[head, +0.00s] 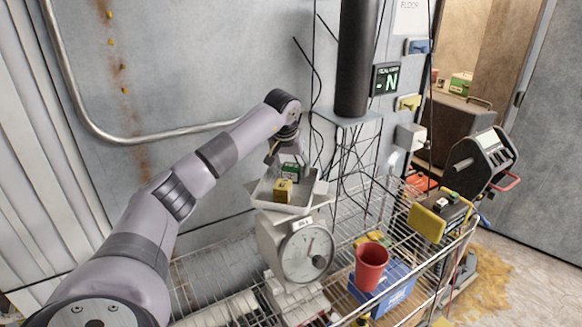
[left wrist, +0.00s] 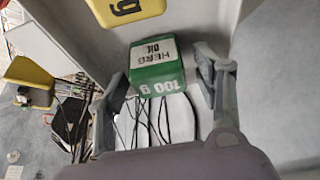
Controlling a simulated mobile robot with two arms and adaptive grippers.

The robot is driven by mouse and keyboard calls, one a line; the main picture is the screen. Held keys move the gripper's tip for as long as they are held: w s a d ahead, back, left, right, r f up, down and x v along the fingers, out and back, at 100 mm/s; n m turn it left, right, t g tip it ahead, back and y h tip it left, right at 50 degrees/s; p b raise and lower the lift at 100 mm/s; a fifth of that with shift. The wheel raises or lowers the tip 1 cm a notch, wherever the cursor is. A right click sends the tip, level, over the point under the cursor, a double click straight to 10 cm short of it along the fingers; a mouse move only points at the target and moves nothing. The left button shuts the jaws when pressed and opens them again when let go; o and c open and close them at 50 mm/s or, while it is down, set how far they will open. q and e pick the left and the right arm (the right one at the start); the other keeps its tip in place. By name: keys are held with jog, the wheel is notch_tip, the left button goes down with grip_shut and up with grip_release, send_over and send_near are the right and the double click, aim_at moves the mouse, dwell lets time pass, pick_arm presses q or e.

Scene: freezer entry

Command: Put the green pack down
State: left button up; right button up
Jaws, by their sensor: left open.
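The green pack (head: 290,171) rests on the metal tray (head: 264,191) of a dial scale (head: 305,250), behind a yellow pack (head: 283,190). In the left wrist view the green pack (left wrist: 152,68) shows a white label reading "HERB" and "100 g". My left gripper (head: 287,155) is just above the green pack. Its fingers are open, one on each side of the pack, with a visible gap on the right side in the left wrist view. The yellow pack (left wrist: 125,10) is cut off at the top there. My right gripper is not in view.
The scale stands on a wire rack (head: 215,268). A red cup (head: 371,266) and a blue box (head: 397,285) are at its right. Dark cables (head: 352,165) hang behind the tray near a black cylinder (head: 354,60). The grey wall is close behind.

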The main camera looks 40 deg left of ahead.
pick_arm(q)
jog(key=shift+r, duration=0.5)
jog(key=b+v, duration=0.3)
jog(key=v, duration=0.8)
jog(key=shift+s, duration=0.2)
jog(key=shift+r, duration=0.1)
